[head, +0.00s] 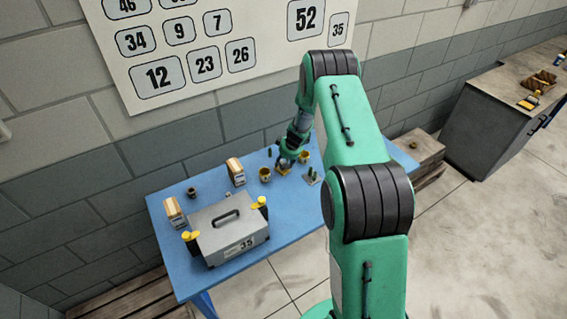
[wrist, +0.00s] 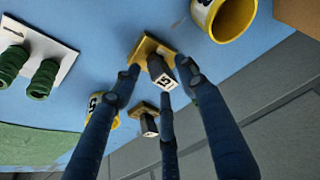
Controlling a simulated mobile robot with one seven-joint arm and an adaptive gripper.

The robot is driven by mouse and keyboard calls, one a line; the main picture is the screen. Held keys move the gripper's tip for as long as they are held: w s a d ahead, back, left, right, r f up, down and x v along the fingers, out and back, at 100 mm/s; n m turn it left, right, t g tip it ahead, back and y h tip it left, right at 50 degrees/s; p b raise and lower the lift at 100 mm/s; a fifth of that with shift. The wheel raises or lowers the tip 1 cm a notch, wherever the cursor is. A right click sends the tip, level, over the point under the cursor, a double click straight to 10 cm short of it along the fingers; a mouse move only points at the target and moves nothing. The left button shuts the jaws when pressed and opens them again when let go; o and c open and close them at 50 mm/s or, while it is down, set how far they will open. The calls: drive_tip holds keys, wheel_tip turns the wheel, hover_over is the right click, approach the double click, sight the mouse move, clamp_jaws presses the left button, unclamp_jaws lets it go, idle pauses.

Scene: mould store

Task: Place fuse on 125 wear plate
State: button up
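My gripper (wrist: 163,80) has three dark blue fingers. In the wrist view they are spread around a small dark block with a white numbered face (wrist: 164,79); the number is not clearly readable. The block stands at a yellow plate (wrist: 145,48), and gaps show beside the fingers. A second yellow plate with a dark block (wrist: 148,122) is beyond, partly behind the fingers. Which piece is the fuse and which plate is 125 I cannot tell. In the head view my gripper (head: 291,157) is low over the far part of the blue table (head: 205,170), above a yellow plate (head: 284,170).
A yellow cup (head: 265,175) and another cup (head: 303,157) flank my gripper. A pale plate with green cylinders (wrist: 40,65) is close by. A grey toolbox marked 35 (head: 228,232) and cartons (head: 236,170) stand nearer. A wall is behind the table.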

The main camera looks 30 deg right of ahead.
drive_tip(key=shift+r+p, duration=0.2)
drive_tip(key=shift+p, duration=0.15)
drive_tip(key=shift+s+r, duration=0.1)
drive_tip(key=shift+r, duration=0.2)
drive_tip(key=v, duration=1.1)
drive_tip(key=shift+s+r, duration=0.1)
drive_tip(key=shift+s, duration=0.05)
